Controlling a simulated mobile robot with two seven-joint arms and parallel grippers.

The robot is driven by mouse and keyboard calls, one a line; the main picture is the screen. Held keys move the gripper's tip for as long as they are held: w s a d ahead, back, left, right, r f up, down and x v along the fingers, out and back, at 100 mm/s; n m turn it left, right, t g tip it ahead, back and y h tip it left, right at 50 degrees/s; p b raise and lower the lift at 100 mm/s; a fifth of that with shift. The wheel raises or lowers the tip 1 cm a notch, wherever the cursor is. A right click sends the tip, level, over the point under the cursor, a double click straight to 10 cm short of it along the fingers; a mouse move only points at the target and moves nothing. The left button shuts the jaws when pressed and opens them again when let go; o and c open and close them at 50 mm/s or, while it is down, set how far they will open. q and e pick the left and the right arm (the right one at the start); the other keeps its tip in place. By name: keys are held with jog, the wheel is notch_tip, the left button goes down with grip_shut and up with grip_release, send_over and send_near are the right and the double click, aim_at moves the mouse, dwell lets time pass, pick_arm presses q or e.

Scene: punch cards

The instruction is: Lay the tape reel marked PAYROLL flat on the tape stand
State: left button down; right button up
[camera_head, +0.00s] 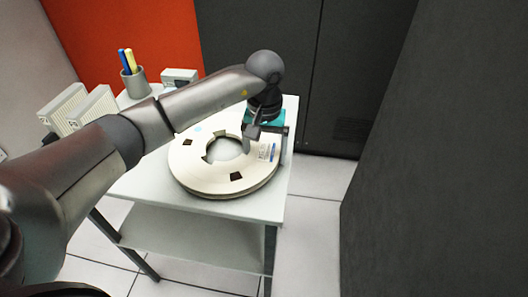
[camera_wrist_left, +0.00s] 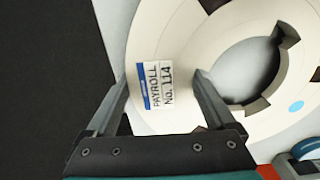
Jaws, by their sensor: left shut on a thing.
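The cream tape reel (camera_head: 205,178) lies flat on, or just above, the white top of a two-level stand (camera_head: 255,208); I cannot tell whether a gap is left under it. It has a large centre hole and dark square marks. In the left wrist view its label (camera_wrist_left: 155,84) reads PAYROLL No. 114. My left gripper (camera_head: 266,142) is shut on the reel's right side, one finger by the outer edge and one at the centre hole. In the left wrist view the gripper (camera_wrist_left: 162,80) straddles the label. My right gripper is not in view.
A grey cup (camera_head: 136,85) with blue and yellow sticks stands at the back left. Pale card stacks (camera_head: 92,108) stand at the left, and a small grey box (camera_head: 180,78) behind. Dark cabinets (camera_head: 365,70) rise behind and at the right. Pale floor (camera_head: 315,215) lies free right of the stand.

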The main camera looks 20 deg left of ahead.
pick_arm(q)
grip_release()
jog(key=shift+s+a+f, duration=0.1)
jog(key=shift+s+f, duration=0.2)
jog(key=shift+f, duration=0.5)
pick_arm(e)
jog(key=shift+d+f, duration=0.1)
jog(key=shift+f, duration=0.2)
pick_arm(q)
jog(key=shift+r, duration=0.1)
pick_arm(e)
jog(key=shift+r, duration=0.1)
pick_arm(q)
jog(key=shift+w+r+p, duration=0.1)
jog(key=shift+r+p, duration=0.55)
jog(key=shift+p, duration=0.1)
notch_tip(320, 180, up, 12)
jog(key=p, duration=0.2)
jog(key=shift+w+r, duration=0.15)
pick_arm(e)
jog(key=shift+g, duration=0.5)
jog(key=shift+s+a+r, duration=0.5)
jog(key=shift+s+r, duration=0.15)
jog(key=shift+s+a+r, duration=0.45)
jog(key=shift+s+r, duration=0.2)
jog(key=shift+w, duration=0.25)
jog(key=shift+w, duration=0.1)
